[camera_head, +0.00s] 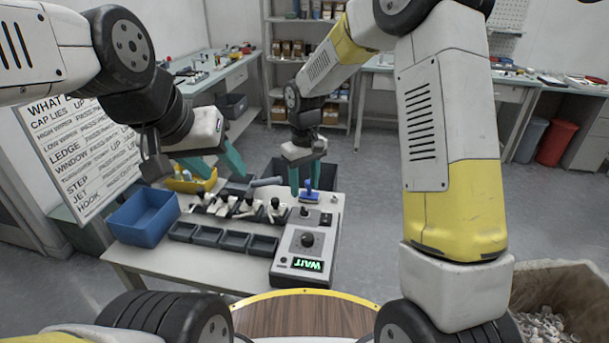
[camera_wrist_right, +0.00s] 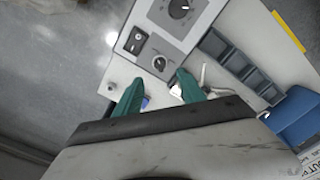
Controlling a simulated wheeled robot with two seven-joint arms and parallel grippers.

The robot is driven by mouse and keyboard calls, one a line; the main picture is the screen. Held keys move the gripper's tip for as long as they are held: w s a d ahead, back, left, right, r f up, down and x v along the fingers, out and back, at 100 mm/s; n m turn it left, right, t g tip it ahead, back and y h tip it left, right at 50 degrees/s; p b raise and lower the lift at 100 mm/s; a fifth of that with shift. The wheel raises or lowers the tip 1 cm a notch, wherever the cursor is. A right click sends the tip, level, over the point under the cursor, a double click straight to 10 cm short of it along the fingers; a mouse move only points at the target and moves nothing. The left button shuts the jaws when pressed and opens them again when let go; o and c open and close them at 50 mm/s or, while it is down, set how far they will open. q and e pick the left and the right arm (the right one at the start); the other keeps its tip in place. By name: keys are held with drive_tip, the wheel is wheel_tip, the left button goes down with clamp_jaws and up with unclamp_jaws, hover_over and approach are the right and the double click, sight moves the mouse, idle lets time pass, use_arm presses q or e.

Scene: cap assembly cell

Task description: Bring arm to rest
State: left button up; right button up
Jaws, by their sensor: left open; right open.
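My left gripper (camera_head: 213,160) has green fingers spread apart over the back left of the work table (camera_head: 150,262), above a yellow bin (camera_head: 193,184). My right gripper (camera_head: 302,178) hangs over the table's back right, its green fingers pointing down. In the right wrist view its fingers (camera_wrist_right: 152,90) are apart with nothing clearly held between them. A small blue piece (camera_head: 309,196) is just beside and below the right fingertips; whether they touch cannot be told. It is partly hidden by a finger in the right wrist view (camera_wrist_right: 146,102).
A grey control box (camera_head: 288,266) with a knob and a lit "WAIT" display stands at the table's front right. A blue bin (camera_head: 143,217), several dark trays (camera_head: 207,236) and black-and-white parts fill the rest. A sign board (camera_head: 80,150) stands left; a scrap bin (camera_head: 585,275) stands right.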

drive_tip(key=shift+r, duration=0.1)
drive_tip(key=s+d+r+m+t, duration=0.1)
drive_tip(key=s+d+r+m, duration=0.15)
drive_tip(key=d+r, duration=0.4)
drive_tip(key=s+d+r+m+t+y, duration=0.1)
drive_tip(key=s+d+r, duration=0.3)
drive_tip(key=s, duration=0.6)
drive_tip(key=s+d+r+m+t+y, duration=0.1)
drive_tip(key=s+d+r+m+t, duration=0.2)
drive_tip(key=s+r, duration=0.6)
drive_tip(key=shift+s+d+t, duration=0.4)
drive_tip(key=shift+t, duration=0.2)
